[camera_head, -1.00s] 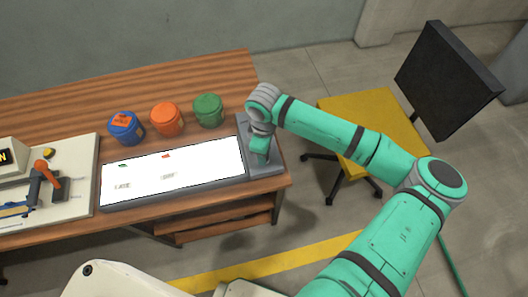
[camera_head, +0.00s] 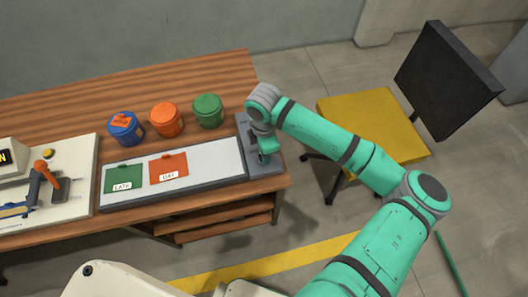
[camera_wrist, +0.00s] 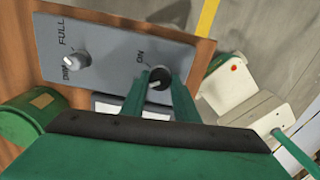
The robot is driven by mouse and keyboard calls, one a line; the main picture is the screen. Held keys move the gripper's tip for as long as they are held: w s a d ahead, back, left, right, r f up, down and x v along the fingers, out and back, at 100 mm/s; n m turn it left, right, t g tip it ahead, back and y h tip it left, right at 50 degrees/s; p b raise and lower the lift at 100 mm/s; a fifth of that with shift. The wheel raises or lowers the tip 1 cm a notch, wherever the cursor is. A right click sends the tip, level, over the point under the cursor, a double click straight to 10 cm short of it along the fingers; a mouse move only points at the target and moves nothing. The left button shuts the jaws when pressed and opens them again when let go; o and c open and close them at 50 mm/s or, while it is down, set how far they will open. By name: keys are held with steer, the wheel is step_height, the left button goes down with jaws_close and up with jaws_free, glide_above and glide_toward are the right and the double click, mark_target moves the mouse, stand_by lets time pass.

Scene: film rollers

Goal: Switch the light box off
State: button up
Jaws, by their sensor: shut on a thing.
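A green card marked LATE (camera_head: 123,177) and an orange card marked DAY (camera_head: 168,168) lie on the panel. The grey control plate is at its right end and fills the upper left of the wrist view (camera_wrist: 110,62). My gripper (camera_head: 266,157) is over this plate. In the wrist view my gripper (camera_wrist: 157,86) is shut on the dark round switch knob (camera_wrist: 158,76) beside the ON mark. Its fingers hide part of the knob.
A second knob (camera_wrist: 77,60) with FULL and DIM marks is on the same plate. Blue (camera_head: 126,128), orange (camera_head: 167,119) and green (camera_head: 208,111) canisters stand behind the box. A device with an orange-topped lever (camera_head: 41,167) is at left; a yellow chair (camera_head: 373,128) stands right.

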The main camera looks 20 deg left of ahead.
stand_by(0.4)
steer(key=o, duration=1.1)
steer(key=shift+c, duration=0.2)
steer(key=shift+r, duration=0.1)
step_height(320, 180, up, 11)
steer(key=shift+a+f, duration=0.1)
steer(key=shift+f, duration=0.1)
